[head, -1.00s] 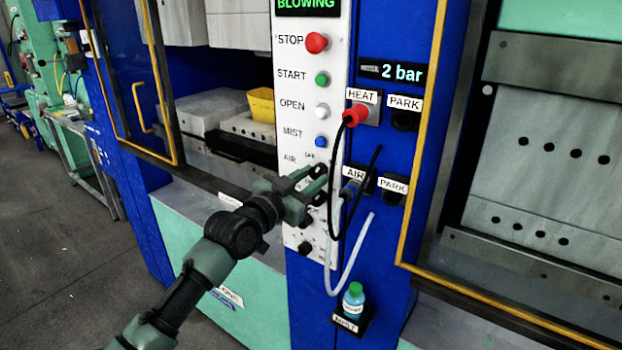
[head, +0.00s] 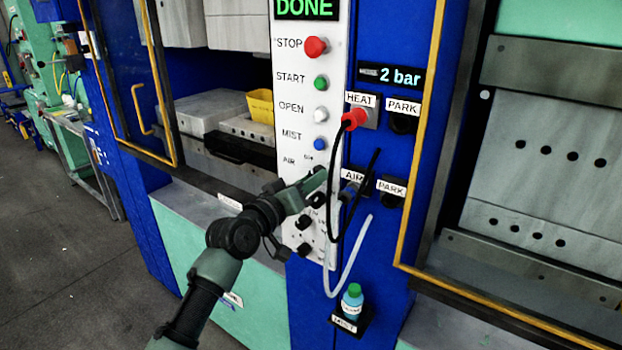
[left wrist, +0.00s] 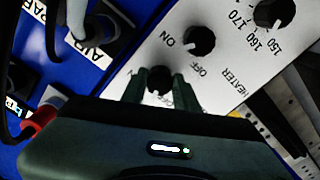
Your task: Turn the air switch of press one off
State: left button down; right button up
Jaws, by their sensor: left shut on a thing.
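The white control panel of the press (head: 285,225) carries an AIR row below the MIST button. The air switch, a small dark knob (left wrist: 160,79), shows in the left wrist view between my fingertips. My left gripper (head: 318,182) is at the AIR row in the head view and is shut on that knob; it also shows in the left wrist view (left wrist: 157,88). The gripper hides the switch in the head view, and I cannot tell its pointer position. The panel display (head: 306,9) reads DONE. My right gripper is not in view.
A heater knob (left wrist: 199,41) with ON and OFF marks sits close to the gripper. Right of the panel are a red HEAT plug (head: 354,117), hanging hoses and a display (head: 392,75) reading 2 bar. A bottle (head: 352,298) stands below.

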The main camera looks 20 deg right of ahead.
pick_arm(q)
jog(key=shift+n+p, duration=0.35)
jog(key=shift+n, duration=0.85)
jog(key=c, duration=1.1)
grip_release()
jog(key=shift+o, duration=0.2)
jog(key=b+v, duration=0.1)
jog(key=v, duration=0.6)
jog(key=shift+s+a+b, duration=0.25)
jog(key=shift+a+b, duration=0.05)
jog(key=shift+b, duration=0.05)
